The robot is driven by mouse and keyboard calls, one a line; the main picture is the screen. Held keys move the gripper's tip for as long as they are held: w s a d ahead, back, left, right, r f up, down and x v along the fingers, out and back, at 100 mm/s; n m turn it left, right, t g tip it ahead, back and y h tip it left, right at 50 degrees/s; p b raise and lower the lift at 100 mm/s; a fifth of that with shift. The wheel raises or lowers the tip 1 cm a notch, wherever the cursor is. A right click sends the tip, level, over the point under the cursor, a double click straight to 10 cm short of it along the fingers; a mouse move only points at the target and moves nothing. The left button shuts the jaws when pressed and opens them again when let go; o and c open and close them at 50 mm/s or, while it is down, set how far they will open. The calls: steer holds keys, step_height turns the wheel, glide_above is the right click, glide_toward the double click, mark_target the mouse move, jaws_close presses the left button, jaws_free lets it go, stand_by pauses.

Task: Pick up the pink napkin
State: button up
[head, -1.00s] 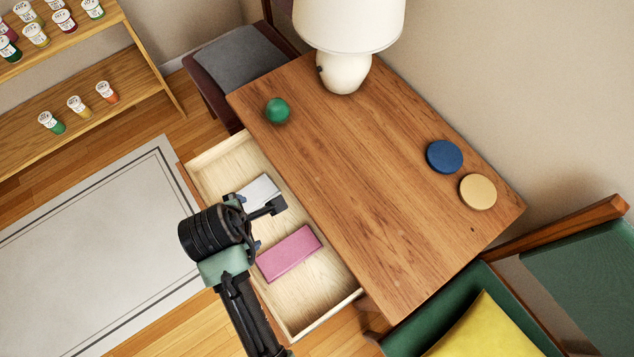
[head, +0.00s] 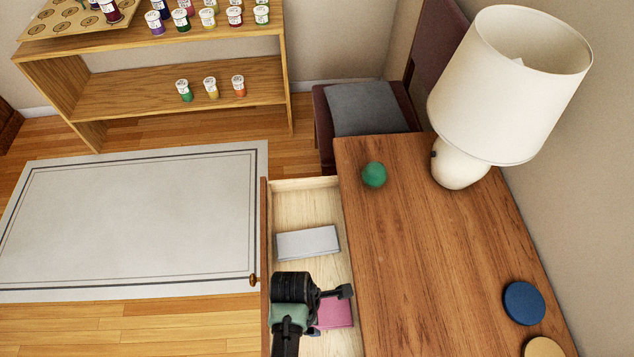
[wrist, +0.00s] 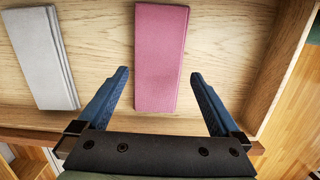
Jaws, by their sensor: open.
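The pink napkin (wrist: 160,60) is a folded rectangle lying flat in the open drawer (head: 318,205). In the head view the napkin (head: 336,312) is partly hidden behind my gripper (head: 328,308). In the wrist view my gripper (wrist: 160,90) is open, with its two blue fingers apart on either side of the napkin's near end. Nothing is held between them. I cannot tell how far the fingertips are above the drawer floor.
A folded grey napkin (head: 308,242) lies in the same drawer, left of the pink one in the wrist view (wrist: 42,55). The drawer walls bound the space. On the tabletop (head: 430,260) are a green ball (head: 374,174), a lamp (head: 510,85) and a blue disc (head: 524,303).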

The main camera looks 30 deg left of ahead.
mark_target(333, 313)
step_height(333, 313, down, 4)
steer(key=shift+w+d+r+b, duration=0.1)
steer(key=shift+w+r+b, duration=0.05)
steer(key=shift+b, duration=0.2)
steer(key=c, duration=1)
steer(key=shift+r, duration=0.1)
